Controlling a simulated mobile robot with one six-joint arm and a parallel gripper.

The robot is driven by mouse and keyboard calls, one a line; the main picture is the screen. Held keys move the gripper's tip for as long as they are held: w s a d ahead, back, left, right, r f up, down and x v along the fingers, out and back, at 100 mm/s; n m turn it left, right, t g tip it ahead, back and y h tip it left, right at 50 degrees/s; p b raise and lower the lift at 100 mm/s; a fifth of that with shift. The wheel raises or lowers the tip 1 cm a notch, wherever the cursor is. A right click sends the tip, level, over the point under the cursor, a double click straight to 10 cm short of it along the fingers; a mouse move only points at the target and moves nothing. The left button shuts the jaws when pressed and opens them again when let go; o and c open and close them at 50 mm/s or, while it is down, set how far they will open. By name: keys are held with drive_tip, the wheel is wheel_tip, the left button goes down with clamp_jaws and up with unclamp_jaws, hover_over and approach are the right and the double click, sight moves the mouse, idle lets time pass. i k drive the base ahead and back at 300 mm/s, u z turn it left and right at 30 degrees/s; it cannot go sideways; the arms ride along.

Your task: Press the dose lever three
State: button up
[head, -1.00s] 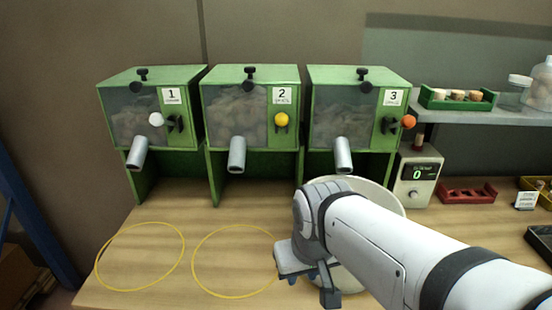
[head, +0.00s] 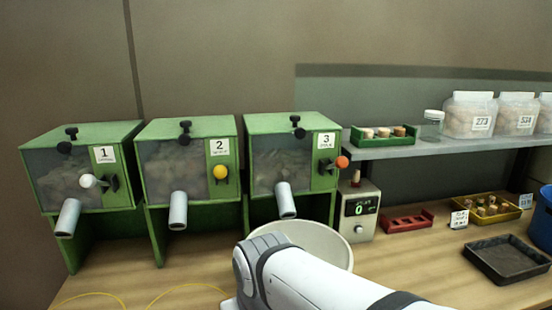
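Three green dispensers stand in a row at the left and middle of the head view. Dispenser 3 (head: 265,160) has an orange-knobbed dose lever (head: 341,162) on its right front. Dispenser 2 (head: 160,165) has a yellow knob (head: 219,172), and dispenser 1 (head: 70,180) has a white knob (head: 88,181). A pale bowl (head: 325,243) stands below the spout of dispenser 3 (head: 285,200), partly hidden by my arm. My gripper is out of view below the bottom edge; only white arm links show.
A counter box (head: 359,210) reads 0, right of dispenser 3. A red rack (head: 406,222), a yellow tray (head: 487,211), a black tray (head: 507,260) and a blue bin (head: 541,220) lie further right. A shelf (head: 440,146) above holds a green rack (head: 382,138) and jars.

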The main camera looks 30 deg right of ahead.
sight(342, 163)
drive_tip(key=z, duration=0.05)
drive_tip(key=k, duration=0.55)
drive_tip(key=u, duration=1.95)
drive_tip(key=k, duration=1.15)
drive_tip(key=z, duration=1.95)
drive_tip(key=i, duration=0.6)
drive_tip(key=z, duration=0.05)
